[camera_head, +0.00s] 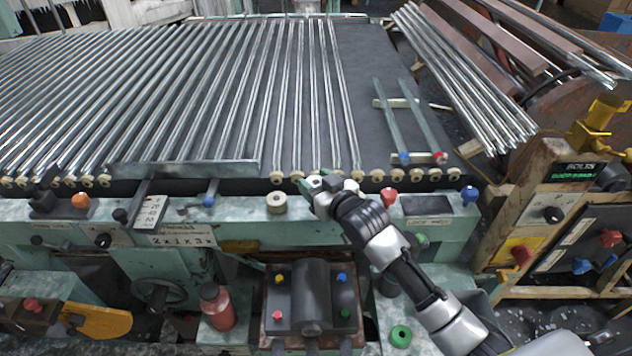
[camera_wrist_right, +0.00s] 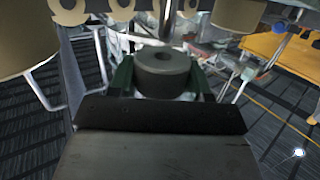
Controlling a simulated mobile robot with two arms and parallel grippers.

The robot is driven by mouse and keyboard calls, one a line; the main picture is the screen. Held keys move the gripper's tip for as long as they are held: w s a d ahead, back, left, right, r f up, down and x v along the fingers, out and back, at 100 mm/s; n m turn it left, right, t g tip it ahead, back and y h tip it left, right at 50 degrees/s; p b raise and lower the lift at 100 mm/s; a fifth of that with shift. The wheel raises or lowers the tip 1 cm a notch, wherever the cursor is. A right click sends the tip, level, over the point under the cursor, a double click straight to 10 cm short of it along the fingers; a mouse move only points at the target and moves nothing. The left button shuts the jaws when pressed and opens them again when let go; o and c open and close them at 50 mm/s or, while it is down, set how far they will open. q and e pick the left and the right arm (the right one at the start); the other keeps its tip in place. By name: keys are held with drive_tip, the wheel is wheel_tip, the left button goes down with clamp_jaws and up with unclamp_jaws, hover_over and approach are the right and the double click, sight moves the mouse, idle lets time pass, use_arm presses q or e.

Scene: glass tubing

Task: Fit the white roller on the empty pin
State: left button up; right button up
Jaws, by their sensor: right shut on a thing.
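My right gripper (camera_head: 318,184) is at the front edge of the tube bed, close to the row of cream rollers. In the right wrist view, its fingers (camera_wrist_right: 162,80) are shut on the white roller (camera_wrist_right: 166,72), which looks grey in shadow with its dark bore facing the camera. A bare metal pin (camera_wrist_right: 167,18) shows just beyond the roller, between cream rollers (camera_wrist_right: 68,12). I cannot tell whether pin and roller touch. In the head view, my gripper covers that part of the row. My left gripper is not in view.
Glass tubes (camera_head: 215,85) cover much of the bed. Two separate tubes (camera_head: 390,115) lie at the right. A red bottle (camera_head: 217,306) stands lower left.

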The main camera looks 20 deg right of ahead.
drive_tip(key=shift+p, duration=0.65)
idle(0.6)
drive_tip(key=shift+f+b, duration=1.45)
drive_tip(key=shift+f, duration=0.9)
drive_tip(key=o, duration=1)
drive_tip(key=shift+a+r, duration=0.1)
drive_tip(key=v, duration=1.1)
drive_tip(key=shift+b, duration=0.4)
drive_tip(key=shift+a+f, duration=0.1)
drive_tip(key=shift+f, duration=0.15)
